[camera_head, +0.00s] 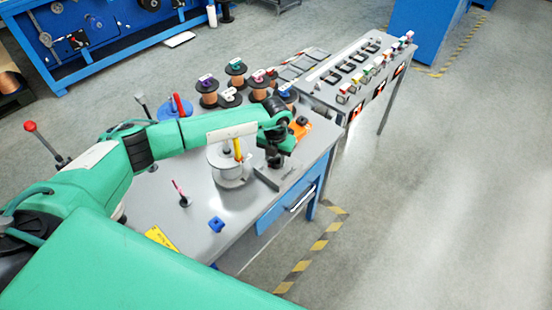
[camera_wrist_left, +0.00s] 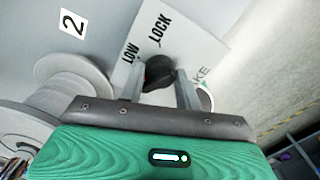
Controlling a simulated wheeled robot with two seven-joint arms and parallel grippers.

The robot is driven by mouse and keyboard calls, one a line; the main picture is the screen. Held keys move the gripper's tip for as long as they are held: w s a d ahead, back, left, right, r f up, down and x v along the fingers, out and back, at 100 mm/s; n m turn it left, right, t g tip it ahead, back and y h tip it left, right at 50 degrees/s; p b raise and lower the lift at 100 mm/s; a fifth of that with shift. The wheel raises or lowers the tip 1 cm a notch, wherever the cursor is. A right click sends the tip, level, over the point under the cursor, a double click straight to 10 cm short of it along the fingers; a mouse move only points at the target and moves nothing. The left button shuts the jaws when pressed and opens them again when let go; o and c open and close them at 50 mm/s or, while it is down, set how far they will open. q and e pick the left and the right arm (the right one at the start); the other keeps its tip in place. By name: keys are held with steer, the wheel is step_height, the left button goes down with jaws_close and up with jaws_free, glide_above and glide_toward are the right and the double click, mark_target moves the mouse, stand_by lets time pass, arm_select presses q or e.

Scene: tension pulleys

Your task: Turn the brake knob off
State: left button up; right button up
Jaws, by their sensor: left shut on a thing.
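The brake knob (camera_wrist_left: 158,70) is a dark round knob on a white label plate (camera_wrist_left: 190,35) printed "LOW" and "LOCK", with the letters "KE" partly showing to the right. My left gripper (camera_wrist_left: 160,85) has one finger on each side of the knob and is shut on it. In the head view my left gripper (camera_head: 274,160) points down at the front right part of the grey workbench (camera_head: 215,210); the knob itself is hidden there by the gripper. The knob's exact setting is unclear because the fingers cover part of the plate. My right gripper is not in view.
A grey spool (camera_head: 230,168) stands just left of the gripper. Several copper wire spools (camera_head: 258,82) stand behind it. A blue knob (camera_head: 216,224) and a yellow plate (camera_head: 161,238) lie nearer the front. Open floor (camera_head: 430,190) lies to the right.

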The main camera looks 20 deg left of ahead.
mark_target(276, 159)
arm_select(q)
steer(key=shift+n, duration=0.4)
steer(key=o, duration=1)
steer(key=shift+c, duration=0.2)
step_height(276, 159, up, 14)
steer(key=b, duration=0.2)
steer(key=shift+b, duration=0.4)
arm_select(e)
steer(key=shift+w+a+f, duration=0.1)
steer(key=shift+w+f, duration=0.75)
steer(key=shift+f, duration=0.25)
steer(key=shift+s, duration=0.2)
